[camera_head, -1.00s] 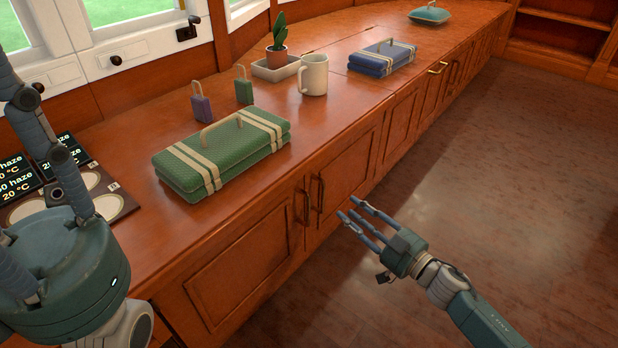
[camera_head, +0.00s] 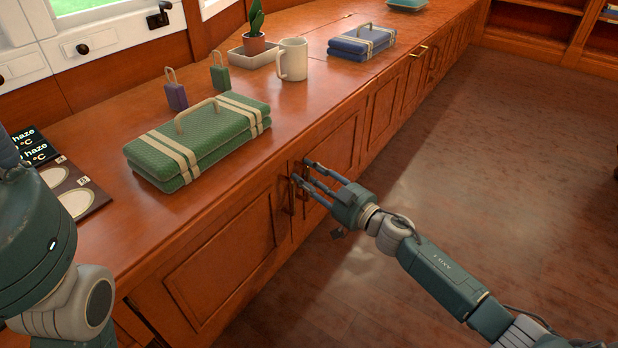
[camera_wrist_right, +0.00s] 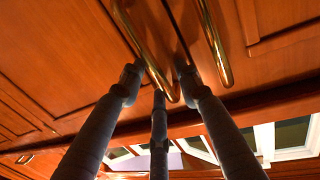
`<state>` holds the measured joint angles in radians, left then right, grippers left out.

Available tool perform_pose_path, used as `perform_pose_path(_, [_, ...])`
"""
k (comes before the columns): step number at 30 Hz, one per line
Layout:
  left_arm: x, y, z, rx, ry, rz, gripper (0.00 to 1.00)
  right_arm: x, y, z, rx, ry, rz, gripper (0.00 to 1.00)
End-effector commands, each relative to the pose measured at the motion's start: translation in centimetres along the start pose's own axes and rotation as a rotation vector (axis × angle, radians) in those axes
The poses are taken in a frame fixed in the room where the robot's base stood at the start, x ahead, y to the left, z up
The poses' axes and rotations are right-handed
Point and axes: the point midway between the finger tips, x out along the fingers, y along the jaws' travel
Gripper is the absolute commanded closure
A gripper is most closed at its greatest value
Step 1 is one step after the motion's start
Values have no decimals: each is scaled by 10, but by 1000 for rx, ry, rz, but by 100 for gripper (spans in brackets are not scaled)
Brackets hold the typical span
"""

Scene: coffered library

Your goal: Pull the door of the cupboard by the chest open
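The wooden cupboard (camera_head: 222,262) runs under the counter. Two upright brass handles stand side by side on its doors below the green strapped chest (camera_head: 200,137); one is the left handle (camera_head: 292,196). My right gripper (camera_head: 306,180) is at these handles, its fingers pointing at the doors. In the right wrist view the fingers (camera_wrist_right: 160,78) are apart, with the end of one brass handle (camera_wrist_right: 143,42) between their tips. The second handle (camera_wrist_right: 212,42) is outside them, to the right. Contact cannot be told. The doors look closed. My left arm shows at the left; its gripper is out of view.
On the counter (camera_head: 300,110) are a purple tag (camera_head: 176,97), a green tag (camera_head: 220,77), a white mug (camera_head: 292,60), a potted plant (camera_head: 255,40) and a blue strapped case (camera_head: 362,42). The floor (camera_head: 480,190) to the right is clear.

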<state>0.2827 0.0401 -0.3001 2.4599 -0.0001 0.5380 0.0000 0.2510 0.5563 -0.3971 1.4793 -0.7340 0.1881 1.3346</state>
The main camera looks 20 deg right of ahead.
Motion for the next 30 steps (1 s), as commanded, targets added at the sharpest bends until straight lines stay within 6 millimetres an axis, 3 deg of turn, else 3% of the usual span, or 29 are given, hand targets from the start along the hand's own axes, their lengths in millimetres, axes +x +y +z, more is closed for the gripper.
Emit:
perform_pose_path(5, [0, 0, 0, 0, 0, 0, 60, 0, 0, 0, 0, 0, 0, 69])
perform_pose_path(10, [0, 0, 0, 0, 0, 0, 60, 0, 0, 0, 0, 0, 0, 100])
perform_pose_path(22, [0, 0, 0, -1, 0, 0, 60, -10, 3, 1, -1, -2, -24, 100])
perform_pose_path(30, [-3, 1, 1, 0, -3, 2, 60, -56, 21, 2, -6, -5, -160, 100])
